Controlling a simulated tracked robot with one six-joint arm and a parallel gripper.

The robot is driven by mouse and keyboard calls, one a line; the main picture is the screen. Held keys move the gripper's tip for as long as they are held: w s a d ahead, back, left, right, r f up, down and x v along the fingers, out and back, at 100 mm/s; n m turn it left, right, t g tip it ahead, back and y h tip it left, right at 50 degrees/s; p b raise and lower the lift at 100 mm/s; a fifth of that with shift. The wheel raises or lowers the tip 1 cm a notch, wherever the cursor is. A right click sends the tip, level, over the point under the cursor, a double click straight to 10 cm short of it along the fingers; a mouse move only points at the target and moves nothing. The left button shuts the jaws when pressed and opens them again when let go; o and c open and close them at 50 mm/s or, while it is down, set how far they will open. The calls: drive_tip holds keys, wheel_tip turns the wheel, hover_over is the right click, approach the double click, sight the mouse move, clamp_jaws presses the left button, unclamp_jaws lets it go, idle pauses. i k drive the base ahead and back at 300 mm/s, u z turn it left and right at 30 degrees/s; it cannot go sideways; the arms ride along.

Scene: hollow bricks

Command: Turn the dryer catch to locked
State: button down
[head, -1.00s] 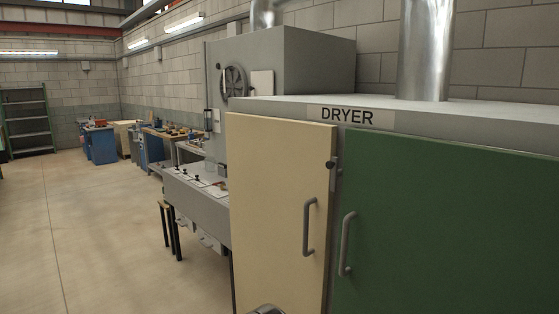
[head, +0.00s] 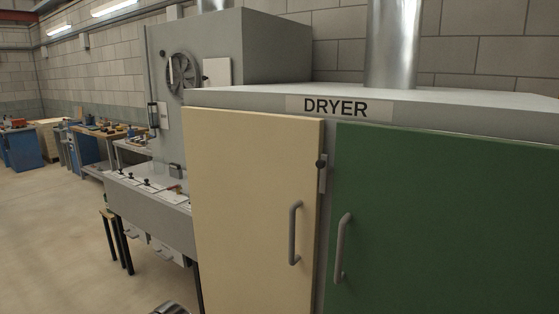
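The dryer (head: 440,112) is a grey cabinet with a "DRYER" label (head: 336,107) above a cream door (head: 245,200) on the left and a green door (head: 450,220) on the right. The catch (head: 322,172) is at the upper right edge of the cream door, by the gap between the doors. It shows a dark round knob and a narrow grey piece running up and down below it. It is too small to tell its exact setting. My gripper's fingers are not in view; only a small grey rounded part, likely of my arm, shows at the bottom edge.
Each door has a grey vertical handle, on the cream door (head: 295,233) and the green door (head: 342,248). A grey machine with a handwheel (head: 182,72) stands left of the dryer. A black-legged stool (head: 115,240) is before it. The floor at left is clear.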

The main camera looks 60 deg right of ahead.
sight(323, 164)
drive_tip(key=z, duration=0.15)
drive_tip(key=i, duration=1.15)
drive_tip(key=z, duration=0.3)
